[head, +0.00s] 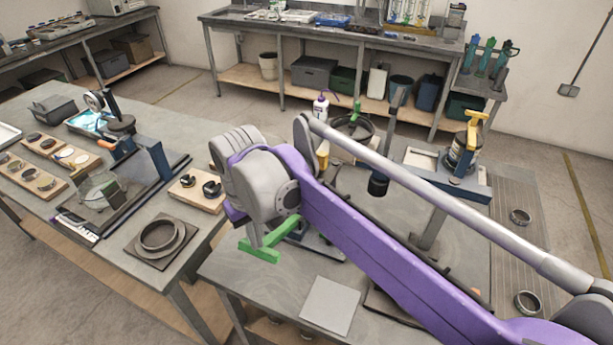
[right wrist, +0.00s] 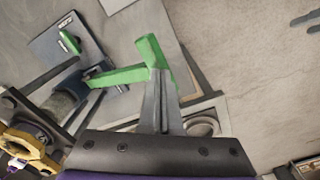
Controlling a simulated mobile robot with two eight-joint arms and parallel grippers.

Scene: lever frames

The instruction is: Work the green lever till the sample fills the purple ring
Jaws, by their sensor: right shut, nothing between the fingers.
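The green lever (head: 283,233) shows below the head of my right arm, as a long bar with a crosspiece at its near end. It also shows in the right wrist view (right wrist: 118,76), where the crosspiece stands at the fingertips. My right gripper (head: 257,240) is shut and empty, its fingers (right wrist: 161,105) right at the crosspiece. I cannot tell whether they touch it. The lever's blue base plate (right wrist: 62,47) shows in the wrist view; my arm hides most of it in the head view. I cannot make out the sample or a purple ring. My left gripper is not in view.
A flat grey plate (head: 330,306) lies near the table's front edge. A blue stand with a yellow clamp (head: 467,145) stands at the right.

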